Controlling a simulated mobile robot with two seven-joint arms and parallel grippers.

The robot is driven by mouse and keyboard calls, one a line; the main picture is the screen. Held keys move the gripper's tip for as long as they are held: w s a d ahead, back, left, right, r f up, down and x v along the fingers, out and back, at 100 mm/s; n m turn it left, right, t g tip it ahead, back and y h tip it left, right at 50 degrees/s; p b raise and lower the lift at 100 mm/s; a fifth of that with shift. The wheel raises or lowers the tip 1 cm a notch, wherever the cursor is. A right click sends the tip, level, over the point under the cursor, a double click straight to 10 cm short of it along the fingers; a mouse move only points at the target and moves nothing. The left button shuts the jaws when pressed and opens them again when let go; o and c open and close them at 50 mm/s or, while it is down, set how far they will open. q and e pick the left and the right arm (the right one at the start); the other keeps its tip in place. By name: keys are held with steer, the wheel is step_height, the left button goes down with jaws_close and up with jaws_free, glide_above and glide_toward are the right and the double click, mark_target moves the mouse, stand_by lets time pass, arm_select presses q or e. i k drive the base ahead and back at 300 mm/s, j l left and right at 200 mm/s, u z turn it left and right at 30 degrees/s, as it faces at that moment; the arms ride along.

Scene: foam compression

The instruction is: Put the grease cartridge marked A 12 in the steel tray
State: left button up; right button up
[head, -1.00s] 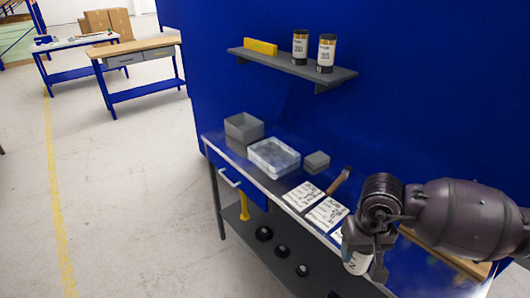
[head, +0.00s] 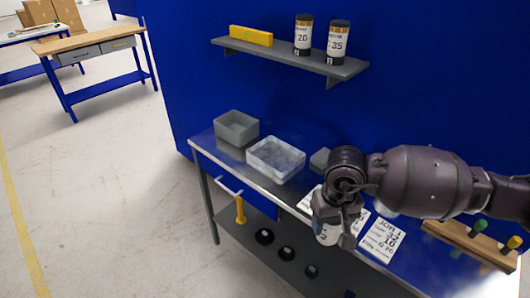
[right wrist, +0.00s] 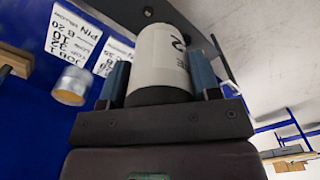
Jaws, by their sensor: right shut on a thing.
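My right gripper (head: 328,218) is shut on a white cartridge (head: 326,235), held above the front of the bench. Two black-and-white cartridges stand upright on the wall shelf, one marked 20 (head: 303,36) and one marked 35 (head: 337,43). A grey open-topped tray (head: 237,127) stands at the far left of the bench, with a pale, shallow box (head: 276,160) beside it. I cannot tell their material. My left gripper is out of view.
Printed cards (head: 382,241) lie on the bench (head: 230,160) near my right arm. A small grey block (head: 320,158) is behind the arm. A wooden rack (head: 470,242) with coloured handles is at right. A yellow bar (head: 251,36) lies on the shelf (head: 290,58).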

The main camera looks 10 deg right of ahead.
mark_target(276, 157)
steer(key=i+j, duration=0.75)
steer(key=i, duration=0.15)
steer(key=i+j, duration=0.1)
steer(key=i, duration=0.2)
